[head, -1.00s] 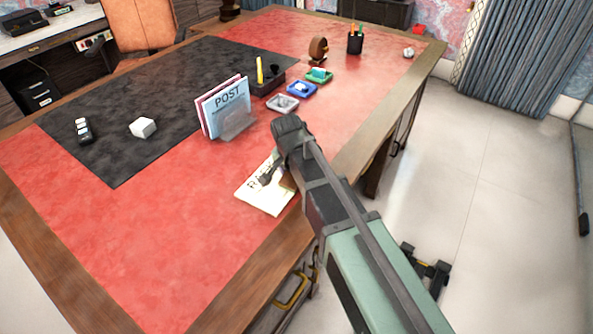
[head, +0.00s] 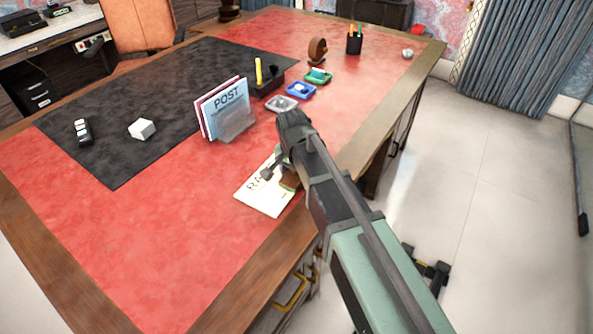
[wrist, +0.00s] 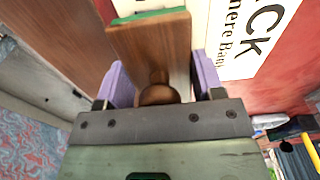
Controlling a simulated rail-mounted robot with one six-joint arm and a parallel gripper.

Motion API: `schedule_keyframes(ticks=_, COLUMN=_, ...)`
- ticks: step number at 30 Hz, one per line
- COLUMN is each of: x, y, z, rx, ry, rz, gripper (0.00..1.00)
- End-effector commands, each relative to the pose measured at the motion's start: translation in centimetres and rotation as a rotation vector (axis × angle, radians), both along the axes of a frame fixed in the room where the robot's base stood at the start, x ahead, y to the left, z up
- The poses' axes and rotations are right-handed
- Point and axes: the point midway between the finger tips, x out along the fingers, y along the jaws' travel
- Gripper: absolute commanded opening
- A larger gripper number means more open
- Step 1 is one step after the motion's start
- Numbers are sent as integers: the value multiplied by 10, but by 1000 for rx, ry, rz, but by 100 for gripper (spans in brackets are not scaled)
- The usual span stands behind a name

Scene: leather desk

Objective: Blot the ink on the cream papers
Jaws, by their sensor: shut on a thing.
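A cream paper (head: 262,199) with large black lettering lies near the desk's right edge in the head view. It also shows at the upper right of the wrist view (wrist: 237,62). My gripper (wrist: 162,82) has purple fingers on either side of a wooden blotter (wrist: 150,42) and is shut on its knob. The blotter has a green edge at its far end. In the head view the blotter (head: 291,182) is at the paper's right side, partly hidden by my arm. I cannot tell whether its underside touches the paper. Only one cream paper is clearly visible.
A letter holder (head: 238,124) with envelopes stands beyond the paper. Grey (head: 281,103), blue (head: 301,90) and green (head: 318,77) trays line the desk behind my arm. A pen cup (head: 354,44) stands farther back. The red leather left of the paper is clear.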

Motion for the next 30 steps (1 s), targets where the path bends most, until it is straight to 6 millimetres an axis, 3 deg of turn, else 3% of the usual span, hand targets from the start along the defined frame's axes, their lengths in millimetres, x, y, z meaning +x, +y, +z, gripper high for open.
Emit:
schedule_keyframes(ticks=5, x=-5, y=2, z=0, rx=-60, ry=-101, rz=3, gripper=43)
schedule_keyframes(ticks=12, x=4, y=-1, z=0, rx=41, ry=70, rz=0, gripper=43)
schedule_keyframes(ticks=16, x=1, y=-1, z=2, rx=45, ry=76, rz=2, gripper=43)
schedule_keyframes(ticks=30, x=1, y=-1, z=51, rx=44, ry=74, rz=1, gripper=43)
